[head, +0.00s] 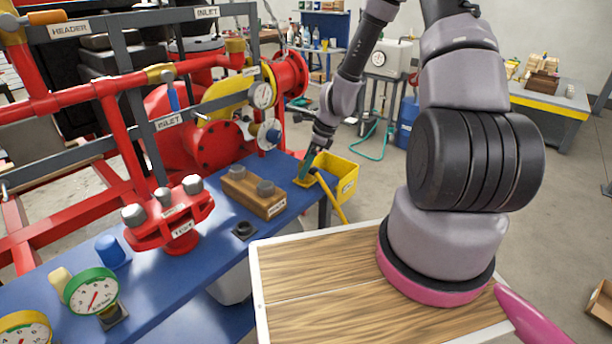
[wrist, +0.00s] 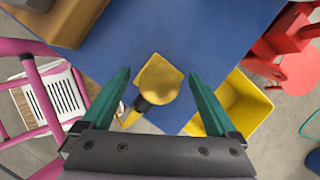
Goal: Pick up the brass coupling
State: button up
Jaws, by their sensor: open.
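The brass coupling (wrist: 160,79) shows in the wrist view as a round, yellow-gold piece near the far edge of the blue bench top. In the head view it is a small yellow patch (head: 304,183) at the bench corner, partly hidden by my gripper. My gripper (wrist: 159,74) is open, its two teal fingers on the left and right of the coupling with gaps on both sides. In the head view my gripper (head: 306,172) points down at that corner. I cannot tell how far above the coupling the fingertips are.
A yellow bin (head: 342,172) is close beside the bench corner. A wooden block (head: 252,194) with grey caps, a small black ring (head: 244,230) and a red manifold (head: 172,218) stand on the blue bench (head: 210,254). Red pipework (head: 112,118) rises behind.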

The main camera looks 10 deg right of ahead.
grip_shut()
dwell(0.3)
notch_tip(320, 180, up, 10)
dwell(0.7)
